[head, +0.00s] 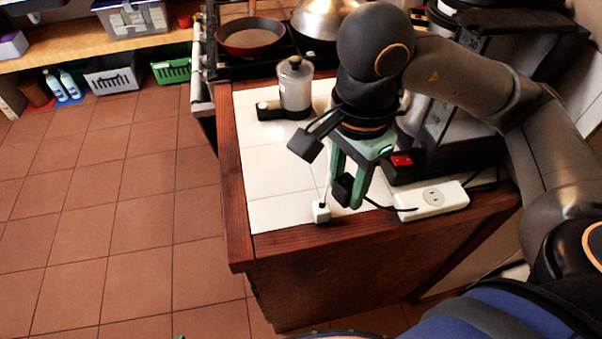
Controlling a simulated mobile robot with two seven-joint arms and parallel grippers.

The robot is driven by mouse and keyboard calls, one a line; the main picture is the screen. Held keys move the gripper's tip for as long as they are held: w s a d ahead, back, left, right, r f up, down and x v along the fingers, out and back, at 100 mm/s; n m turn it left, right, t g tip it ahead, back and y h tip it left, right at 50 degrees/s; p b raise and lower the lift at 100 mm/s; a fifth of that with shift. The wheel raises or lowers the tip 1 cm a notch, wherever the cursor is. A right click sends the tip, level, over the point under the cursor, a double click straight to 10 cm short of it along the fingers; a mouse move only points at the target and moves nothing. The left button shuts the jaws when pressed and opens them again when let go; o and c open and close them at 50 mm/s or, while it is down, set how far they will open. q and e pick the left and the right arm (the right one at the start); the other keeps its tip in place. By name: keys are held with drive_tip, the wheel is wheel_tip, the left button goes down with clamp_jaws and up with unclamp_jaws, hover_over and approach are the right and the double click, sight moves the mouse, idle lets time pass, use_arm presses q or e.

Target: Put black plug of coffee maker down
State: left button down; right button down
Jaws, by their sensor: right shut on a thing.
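My right gripper (347,194), with green fingers, points down over the front part of the white-tiled counter. It is shut on the black plug (342,188), which shows between its fingers. A black cord runs from near the plug to the right, towards the white power strip (432,199). I cannot tell whether the plug touches the tiles. The black and silver coffee maker (425,150), with a red switch, stands behind the strip and is partly hidden by my right arm.
A small white plug (321,212) with a thin cord sits by the counter's front edge, close to my right gripper. A glass-jar grinder (295,88) stands behind. Pans (250,36) rest on the stove. The tiles (270,165) to the left are clear.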

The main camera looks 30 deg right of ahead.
drive_tip(key=shift+a, duration=0.1)
drive_tip(key=w+d+f, duration=0.1)
drive_tip(key=w+f, duration=0.1)
drive_tip(key=w, duration=0.1)
drive_tip(key=w+d+f, duration=0.2)
drive_tip(key=w+f, duration=0.1)
drive_tip(key=w, duration=0.1)
drive_tip(key=w+d+f+b, duration=0.1)
drive_tip(key=w+d+f, duration=0.1)
drive_tip(key=w+f, duration=0.1)
drive_tip(key=shift+w+f, duration=0.15)
drive_tip(key=shift+w, duration=0.4)
drive_tip(key=shift+w+d+f, duration=0.2)
drive_tip(key=shift+w+f, duration=0.15)
drive_tip(key=shift+f, duration=0.05)
drive_tip(key=f, duration=0.3)
drive_tip(key=shift+w+d+f+p, duration=0.15)
drive_tip(key=shift+w+f+p, duration=0.15)
drive_tip(key=shift+f+p, duration=0.05)
drive_tip(key=shift+f+b, duration=0.7)
drive_tip(key=shift+b, duration=0.05)
